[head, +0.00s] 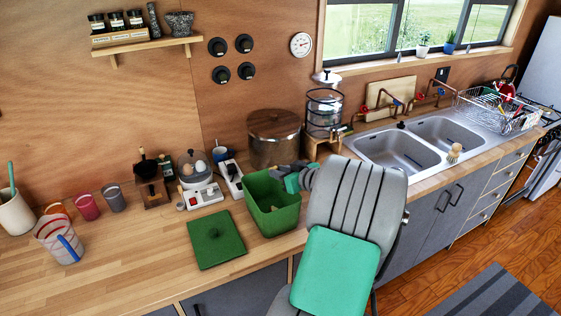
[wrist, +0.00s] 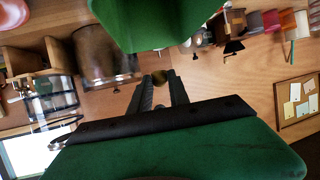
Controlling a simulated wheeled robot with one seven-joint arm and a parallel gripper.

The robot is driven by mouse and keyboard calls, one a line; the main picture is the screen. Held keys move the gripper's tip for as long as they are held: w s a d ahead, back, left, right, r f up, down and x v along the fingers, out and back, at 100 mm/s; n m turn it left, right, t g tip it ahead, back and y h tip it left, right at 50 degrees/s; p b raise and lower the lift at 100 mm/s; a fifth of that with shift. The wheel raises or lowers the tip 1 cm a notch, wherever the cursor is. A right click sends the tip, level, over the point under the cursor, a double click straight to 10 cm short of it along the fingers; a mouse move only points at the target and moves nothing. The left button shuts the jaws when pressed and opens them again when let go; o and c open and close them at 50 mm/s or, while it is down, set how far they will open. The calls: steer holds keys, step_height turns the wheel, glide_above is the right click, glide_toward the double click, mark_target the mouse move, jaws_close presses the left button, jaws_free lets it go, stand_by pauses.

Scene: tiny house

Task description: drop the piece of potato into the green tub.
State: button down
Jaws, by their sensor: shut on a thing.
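The green tub (head: 275,222) stands open on the wooden counter, left of my arm. In the wrist view its green wall (wrist: 150,25) fills the top of the picture. My gripper (head: 290,178) is at the tub's back right rim in the head view. In the wrist view my gripper (wrist: 160,82) is shut on a small brownish-yellow piece of potato (wrist: 160,76) between its fingertips. The potato is hidden in the head view. I cannot tell whether it is directly over the tub's opening.
A green lid (head: 215,242) lies flat on the counter left of the tub. Behind the tub are a large pot (head: 274,140) and a white power strip (head: 232,178). The sink (head: 395,150) is to the right.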

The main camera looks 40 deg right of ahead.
step_height(320, 180, down, 6)
steer(key=b, duration=0.2)
steer(key=c, duration=1.2)
jaws_free()
steer(key=shift+o, duration=0.2)
steer(key=b+v, duration=0.2)
steer(key=v, duration=0.6)
steer(key=shift+f, duration=0.1)
